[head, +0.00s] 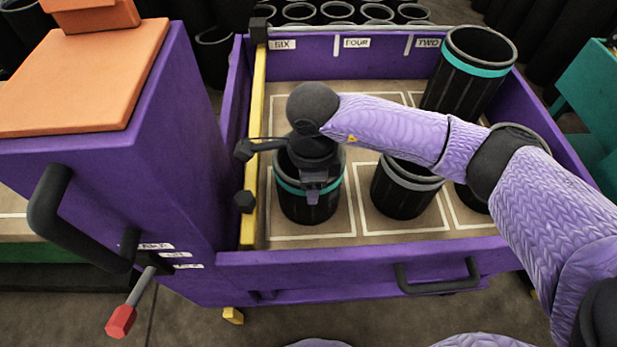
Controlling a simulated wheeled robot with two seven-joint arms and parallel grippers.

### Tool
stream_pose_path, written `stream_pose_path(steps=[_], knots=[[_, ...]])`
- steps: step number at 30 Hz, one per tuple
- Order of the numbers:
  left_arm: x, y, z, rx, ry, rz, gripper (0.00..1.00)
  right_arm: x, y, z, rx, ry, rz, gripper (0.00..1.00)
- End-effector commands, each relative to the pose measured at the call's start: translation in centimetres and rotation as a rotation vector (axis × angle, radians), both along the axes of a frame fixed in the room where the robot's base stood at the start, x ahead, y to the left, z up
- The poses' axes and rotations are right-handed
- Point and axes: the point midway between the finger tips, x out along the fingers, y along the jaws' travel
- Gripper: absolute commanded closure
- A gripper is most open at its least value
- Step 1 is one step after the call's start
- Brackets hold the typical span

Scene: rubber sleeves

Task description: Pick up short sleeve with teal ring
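A short black sleeve with a teal ring (292,203) stands upright in the front left marked square of the purple tray cart. My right gripper (312,190) points down over this sleeve, at its near rim. A dark finger part overlaps the teal ring in the picture. The wrist and gripper body hide most of the sleeve's opening, and I cannot tell whether the fingers are closed on the wall. My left gripper is not in view.
A short grey-ringed sleeve (403,198) stands to the right. A taller teal-ringed sleeve (468,75) stands at the back right. Another sleeve (525,135) is partly behind my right arm. A yellow rail (252,130) and the purple wall (350,262) edge the tray.

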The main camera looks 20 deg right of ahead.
Motion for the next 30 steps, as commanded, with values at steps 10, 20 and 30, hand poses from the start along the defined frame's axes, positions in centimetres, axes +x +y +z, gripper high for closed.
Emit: stream_pose_path(steps=[10, 20, 30], knots=[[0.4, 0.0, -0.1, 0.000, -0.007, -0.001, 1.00, 0.0, 0.0, 0.0, 0.000, 0.000, 0.000, 1.00], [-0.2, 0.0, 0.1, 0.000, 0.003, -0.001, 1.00, 0.0, 0.0, 0.0, 0.000, 0.001, 0.000, 1.00], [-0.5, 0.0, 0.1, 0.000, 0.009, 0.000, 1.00, 0.0, 0.0, 0.0, 0.000, 0.001, 0.000, 1.00]])
